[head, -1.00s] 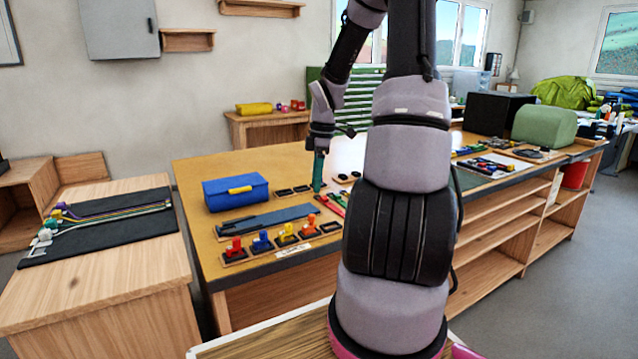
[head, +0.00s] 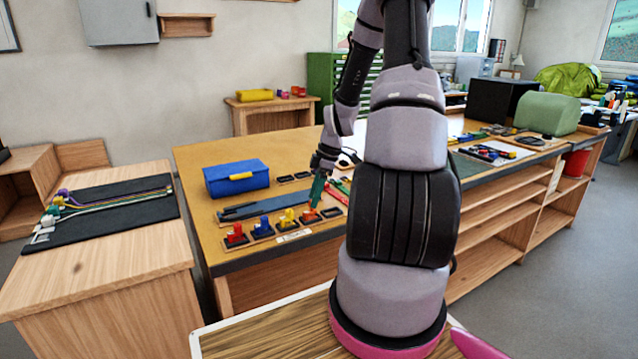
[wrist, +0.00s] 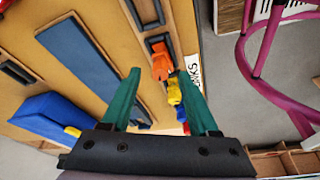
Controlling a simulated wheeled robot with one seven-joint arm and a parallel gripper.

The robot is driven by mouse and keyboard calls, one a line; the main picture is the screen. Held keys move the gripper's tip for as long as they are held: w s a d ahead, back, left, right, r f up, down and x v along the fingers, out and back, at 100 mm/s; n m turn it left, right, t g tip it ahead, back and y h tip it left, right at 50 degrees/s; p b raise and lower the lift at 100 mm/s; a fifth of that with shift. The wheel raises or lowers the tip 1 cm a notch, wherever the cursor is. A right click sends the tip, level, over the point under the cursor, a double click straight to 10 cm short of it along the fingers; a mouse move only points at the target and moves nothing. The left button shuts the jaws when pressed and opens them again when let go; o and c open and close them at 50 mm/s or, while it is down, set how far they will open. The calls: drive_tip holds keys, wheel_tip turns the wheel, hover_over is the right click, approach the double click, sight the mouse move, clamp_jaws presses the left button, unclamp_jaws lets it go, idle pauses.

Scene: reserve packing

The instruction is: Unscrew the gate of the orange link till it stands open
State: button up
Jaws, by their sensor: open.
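The orange link (head: 309,215) stands in a dark holder in the row at the bench's front edge. In the wrist view the orange link (wrist: 160,63) shows near the opening between the green fingers. My gripper (head: 316,192) is above and close to it in the head view. The gripper (wrist: 160,74) is open, with nothing held; I see no finger contact with the link. Whether its gate is open is too small to tell.
Yellow (head: 288,217), blue (head: 262,230) and red (head: 236,234) links stand to its left. An empty holder (head: 331,213) is to its right. A blue box (head: 236,178) and a long blue strip (head: 270,205) lie behind on the tan bench (head: 222,262).

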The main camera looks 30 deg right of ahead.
drive_tip(key=shift+a+f, duration=0.1)
drive_tip(key=shift+f, duration=0.3)
drive_tip(key=shift+c, duration=0.3)
clamp_jaws()
drive_tip(key=n+g, duration=0.1)
drive_tip(key=n, duration=0.3)
drive_tip(key=shift+w+r, duration=0.1)
drive_tip(key=shift+w, duration=0.05)
unclamp_jaws()
drive_tip(key=v, duration=1.1)
